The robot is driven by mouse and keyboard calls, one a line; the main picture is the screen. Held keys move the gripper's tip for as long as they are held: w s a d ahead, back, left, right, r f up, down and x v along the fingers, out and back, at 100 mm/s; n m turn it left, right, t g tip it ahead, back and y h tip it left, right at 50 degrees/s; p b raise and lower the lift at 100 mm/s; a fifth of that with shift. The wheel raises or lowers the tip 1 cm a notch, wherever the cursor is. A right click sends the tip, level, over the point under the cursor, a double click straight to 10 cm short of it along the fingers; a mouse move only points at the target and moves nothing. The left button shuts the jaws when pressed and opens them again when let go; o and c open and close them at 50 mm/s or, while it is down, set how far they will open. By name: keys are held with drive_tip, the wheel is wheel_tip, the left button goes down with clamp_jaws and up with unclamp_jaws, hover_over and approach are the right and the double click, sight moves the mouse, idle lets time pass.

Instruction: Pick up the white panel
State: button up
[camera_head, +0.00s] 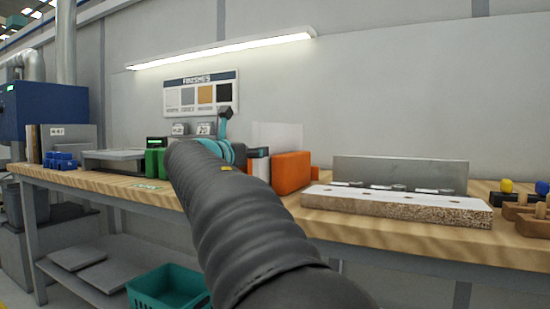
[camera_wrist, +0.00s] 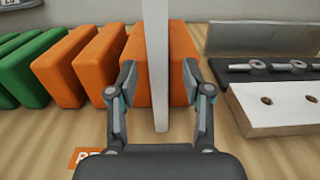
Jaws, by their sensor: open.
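The white panel (camera_wrist: 157,62) stands upright and edge-on in the middle of the wrist view, in front of an orange block. My gripper (camera_wrist: 158,78) is open, with one finger on each side of the panel. A gap shows between each finger and the panel's faces. In the head view a pale upright sheet (camera_head: 279,135) rises behind an orange block and seems to be the same panel.
Orange blocks (camera_wrist: 95,57) and green blocks (camera_wrist: 32,68) stand in a row to the left. To the right is a white-faced board (camera_head: 395,206) with holes, before a grey metal plate (camera_head: 400,174).

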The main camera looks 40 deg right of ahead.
drive_tip(key=x, duration=0.8)
drive_tip(key=shift+w+d, duration=0.25)
drive_tip(key=shift+d, duration=0.05)
clamp_jaws()
drive_tip(key=shift+r, duration=0.15)
